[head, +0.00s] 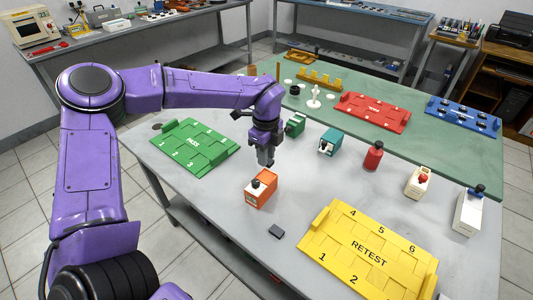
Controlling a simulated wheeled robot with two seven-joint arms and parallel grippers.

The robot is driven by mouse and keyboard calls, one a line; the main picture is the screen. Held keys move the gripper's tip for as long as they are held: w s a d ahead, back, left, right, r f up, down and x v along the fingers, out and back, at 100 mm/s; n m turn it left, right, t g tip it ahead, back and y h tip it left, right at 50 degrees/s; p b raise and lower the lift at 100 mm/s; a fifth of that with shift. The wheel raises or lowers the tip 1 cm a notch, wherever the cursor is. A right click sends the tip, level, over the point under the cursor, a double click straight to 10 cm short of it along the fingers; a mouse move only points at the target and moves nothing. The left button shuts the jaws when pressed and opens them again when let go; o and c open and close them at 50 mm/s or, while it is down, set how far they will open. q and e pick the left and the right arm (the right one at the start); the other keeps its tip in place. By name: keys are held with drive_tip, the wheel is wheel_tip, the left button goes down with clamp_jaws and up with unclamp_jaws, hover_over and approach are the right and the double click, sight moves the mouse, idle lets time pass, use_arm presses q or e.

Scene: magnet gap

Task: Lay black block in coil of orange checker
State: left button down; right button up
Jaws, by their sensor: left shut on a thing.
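The orange checker (263,192) stands on the grey table, with a pale front face and a dark part on top. My left gripper (266,162) points down just above and behind it, apart from its top as far as I can see. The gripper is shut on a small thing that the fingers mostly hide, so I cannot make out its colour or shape. A small dark block (276,232) lies flat on the table in front of the orange checker. I cannot tell whether it is the black block. My right gripper is not in view.
A yellow RETEST tray (340,214) lies at the front right and a green tray (188,163) at the left. Green (296,124) and teal (330,141) checkers, a red bottle-like piece (373,157) and cream (418,182) and white (467,212) checkers stand behind and right.

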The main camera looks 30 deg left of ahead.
sight(266, 176)
use_arm(q)
drive_tip(key=shift+f+b, duration=2.4)
drive_tip(key=shift+f, duration=0.4)
drive_tip(key=shift+f, duration=0.2)
drive_tip(key=c, duration=0.8)
unclamp_jaws()
drive_tip(key=shift+c, duration=0.5)
drive_tip(key=c, duration=0.4)
drive_tip(key=shift+c, duration=0.2)
drive_tip(key=shift+r, duration=0.2)
